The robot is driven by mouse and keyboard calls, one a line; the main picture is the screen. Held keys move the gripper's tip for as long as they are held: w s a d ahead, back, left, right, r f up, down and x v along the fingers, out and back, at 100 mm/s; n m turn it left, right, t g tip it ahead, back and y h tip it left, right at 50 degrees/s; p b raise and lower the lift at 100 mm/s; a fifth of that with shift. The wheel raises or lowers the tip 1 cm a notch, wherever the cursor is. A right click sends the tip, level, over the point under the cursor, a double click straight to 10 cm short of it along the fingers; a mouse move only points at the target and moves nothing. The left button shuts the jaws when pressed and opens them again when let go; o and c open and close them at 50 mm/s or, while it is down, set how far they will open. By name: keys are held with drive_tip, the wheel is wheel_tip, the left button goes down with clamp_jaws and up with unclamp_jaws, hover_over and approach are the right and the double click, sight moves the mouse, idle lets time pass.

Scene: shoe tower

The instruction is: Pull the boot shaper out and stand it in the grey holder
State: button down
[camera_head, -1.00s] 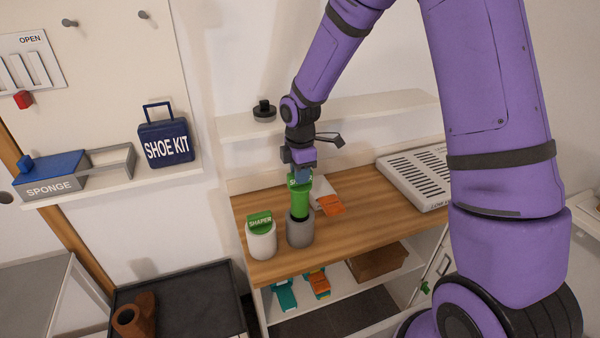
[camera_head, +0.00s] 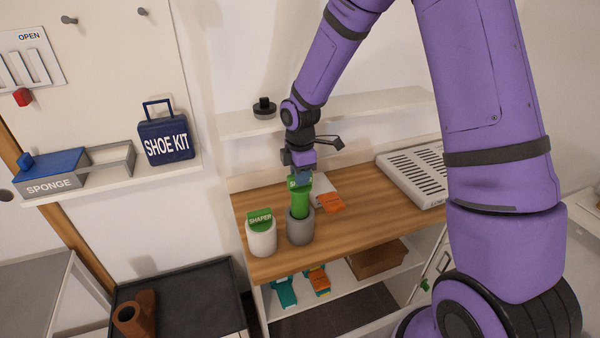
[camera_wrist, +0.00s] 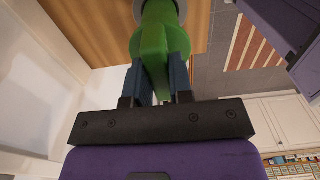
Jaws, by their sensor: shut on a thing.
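My gripper (camera_head: 301,174) is shut on the green boot shaper (camera_head: 300,203) by its top. The shaper stands about upright with its lower end inside the grey holder (camera_head: 300,231) on the wooden bench. How deep it sits is hidden by the holder's wall. In the wrist view the blue fingers (camera_wrist: 162,85) close on the green shaper (camera_wrist: 155,38), with part of the holder's rim beyond it. A second green shaper (camera_head: 260,219), with a label, stands in a white holder (camera_head: 262,241) just left of the grey one.
A white card with an orange piece (camera_head: 330,202) lies right of the holder. A white slatted tray (camera_head: 417,172) is at the bench's right. A shelf (camera_head: 350,112) with a black object (camera_head: 264,107) runs behind. A dark tray (camera_head: 190,305) with a brown boot (camera_head: 133,314) stands lower left.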

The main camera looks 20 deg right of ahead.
sight(300, 200)
drive_tip(key=shift+f, duration=4.8)
drive_tip(key=c, duration=0.9)
unclamp_jaws()
drive_tip(key=shift+c, duration=0.2)
wheel_tip(300, 200, up, 11)
drive_tip(key=shift+f, duration=0.1)
